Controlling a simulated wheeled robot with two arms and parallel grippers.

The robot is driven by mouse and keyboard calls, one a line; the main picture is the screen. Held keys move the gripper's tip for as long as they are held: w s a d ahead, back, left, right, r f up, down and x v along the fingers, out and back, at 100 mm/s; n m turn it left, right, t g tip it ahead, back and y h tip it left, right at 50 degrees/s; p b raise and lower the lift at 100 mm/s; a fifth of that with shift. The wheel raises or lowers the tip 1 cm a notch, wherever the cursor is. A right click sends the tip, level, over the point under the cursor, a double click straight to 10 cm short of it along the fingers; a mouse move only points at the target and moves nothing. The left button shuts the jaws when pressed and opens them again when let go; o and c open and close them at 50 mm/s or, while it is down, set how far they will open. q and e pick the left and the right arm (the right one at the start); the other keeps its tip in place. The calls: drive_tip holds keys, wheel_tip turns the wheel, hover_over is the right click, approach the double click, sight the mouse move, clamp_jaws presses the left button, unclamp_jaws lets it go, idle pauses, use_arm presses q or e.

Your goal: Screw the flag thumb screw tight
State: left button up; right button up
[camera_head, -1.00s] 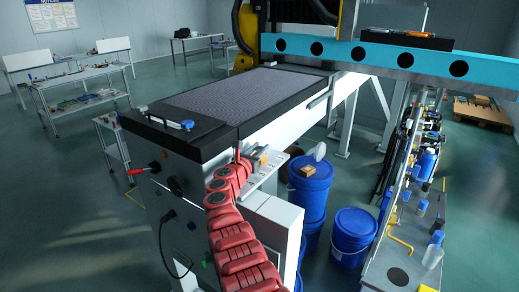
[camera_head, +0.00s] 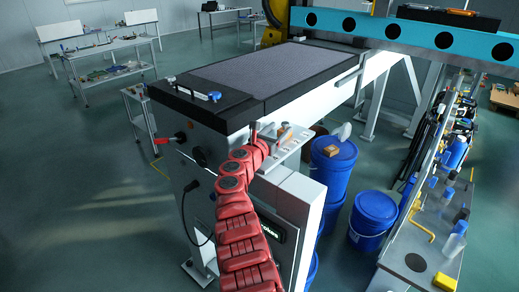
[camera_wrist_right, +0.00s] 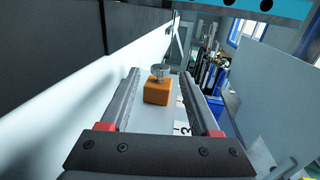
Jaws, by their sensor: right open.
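The thumb screw (camera_wrist_right: 160,71) shows a silver round head in the right wrist view. It stands upright on top of an orange block (camera_wrist_right: 157,93), and its shank is hidden. My right gripper (camera_wrist_right: 161,78) is open. Its two fingers lie left and right of the screw and block in that view, with clear gaps on both sides. I cannot tell how far the fingertips are from the screw. In the head view my red right arm reaches up to the small shelf where the block sits, and the fingers are hard to make out. My left gripper is not in view.
Blue drums (camera_head: 334,168) stand on the floor to the right, near a bench (camera_head: 400,245) with bottles and tools.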

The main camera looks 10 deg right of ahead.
drive_tip(key=b+v, duration=0.1)
drive_tip(key=v, duration=0.5)
drive_tip(key=shift+s+a+f, duration=0.1)
drive_tip(key=shift+a, duration=0.2)
drive_tip(key=s+a+p, duration=0.1)
drive_tip(key=p, duration=0.1)
drive_tip(key=s+a+r+p, duration=0.1)
drive_tip(key=s+p, duration=0.1)
drive_tip(key=shift+s+a, duration=0.15)
drive_tip(key=shift+a, duration=0.1)
drive_tip(key=shift+s+a+f+p, duration=0.1)
drive_tip(key=shift+s+a+p, duration=0.3)
drive_tip(key=shift+p, duration=0.4)
drive_tip(key=shift+s+a+f+p, duration=0.25)
drive_tip(key=shift+p, duration=0.1)
drive_tip(key=shift+f, duration=0.1)
